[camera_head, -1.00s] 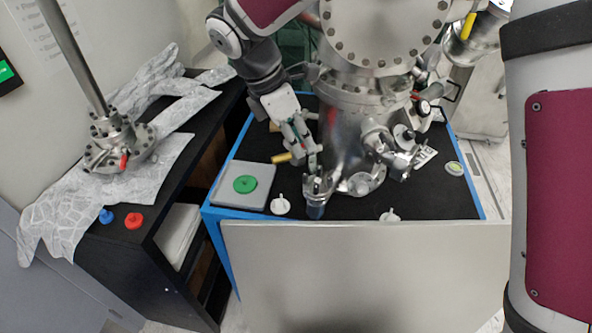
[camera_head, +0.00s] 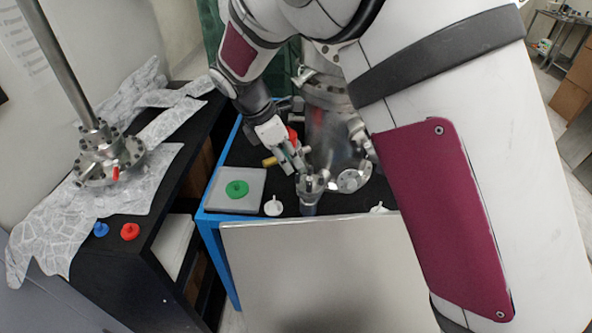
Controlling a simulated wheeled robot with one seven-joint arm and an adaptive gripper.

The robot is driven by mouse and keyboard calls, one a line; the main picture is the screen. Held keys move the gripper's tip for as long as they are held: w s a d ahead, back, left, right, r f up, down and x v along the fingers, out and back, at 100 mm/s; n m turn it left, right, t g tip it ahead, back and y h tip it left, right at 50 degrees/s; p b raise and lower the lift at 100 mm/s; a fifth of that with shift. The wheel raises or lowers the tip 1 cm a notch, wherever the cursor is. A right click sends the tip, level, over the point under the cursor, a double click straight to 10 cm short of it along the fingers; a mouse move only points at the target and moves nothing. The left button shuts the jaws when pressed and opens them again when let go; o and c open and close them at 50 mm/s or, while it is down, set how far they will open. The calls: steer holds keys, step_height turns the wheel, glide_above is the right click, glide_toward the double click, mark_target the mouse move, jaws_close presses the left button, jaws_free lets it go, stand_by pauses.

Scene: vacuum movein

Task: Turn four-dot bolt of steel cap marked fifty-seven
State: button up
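A steel vacuum chamber (camera_head: 328,128) stands on the blue-edged black table. A small steel flanged port (camera_head: 309,186) sticks out low at its front left. A round steel flange with bolt holes (camera_head: 351,178) is to its right. No marking fifty-seven and no bolt dots can be read at this size. My gripper (camera_head: 297,166) points down just above and left of the small port. Its fingertips are close to the port's rim, but I cannot tell if they touch. I cannot see whether the fingers are open or shut. My upper arm hides the chamber's right side.
A green knob-like part (camera_head: 237,188) lies on a grey pad. White caps (camera_head: 273,206) lie along the table's front. A grey panel (camera_head: 310,265) stands before the table. The black side bench holds foil, a steel flange (camera_head: 101,163), a red part (camera_head: 130,231) and a blue part (camera_head: 101,230).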

mark_target(298, 174)
steer(key=shift+x, duration=2.8)
steer(key=shift+c, duration=0.6)
jaws_close()
